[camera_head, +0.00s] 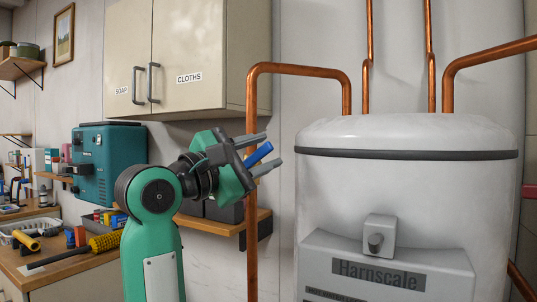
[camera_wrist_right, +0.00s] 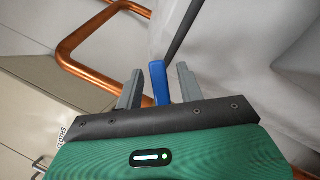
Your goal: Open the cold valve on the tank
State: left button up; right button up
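The white tank (camera_head: 410,190) with a dark band near its top stands at the right of the head view. A blue lever (camera_head: 260,154), which looks like the cold valve's handle, is beside the copper pipe left of the tank. My right gripper (camera_head: 272,149) reaches to it, with one finger on either side. In the right wrist view the blue lever (camera_wrist_right: 159,84) stands between the two fingers (camera_wrist_right: 160,68), with a gap on each side, so the gripper is open around it. The valve body is hidden. My left gripper is not in view.
Copper pipes (camera_head: 303,69) rise and bend above the tank. A red piece (camera_head: 529,191) shows at the right edge. A cabinet (camera_head: 185,55) labelled SOAP and CLOTHS hangs above my arm. A wooden shelf (camera_head: 215,226) and a cluttered bench (camera_head: 70,260) are at the left.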

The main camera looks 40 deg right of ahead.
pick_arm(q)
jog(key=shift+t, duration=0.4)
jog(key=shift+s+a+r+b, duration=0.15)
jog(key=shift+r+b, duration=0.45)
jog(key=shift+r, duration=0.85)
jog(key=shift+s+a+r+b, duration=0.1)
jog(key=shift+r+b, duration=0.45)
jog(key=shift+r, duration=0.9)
pick_arm(e)
jog(key=v, duration=1.1)
jog(key=shift+a, duration=0.35)
jog(key=shift+s+f, duration=0.1)
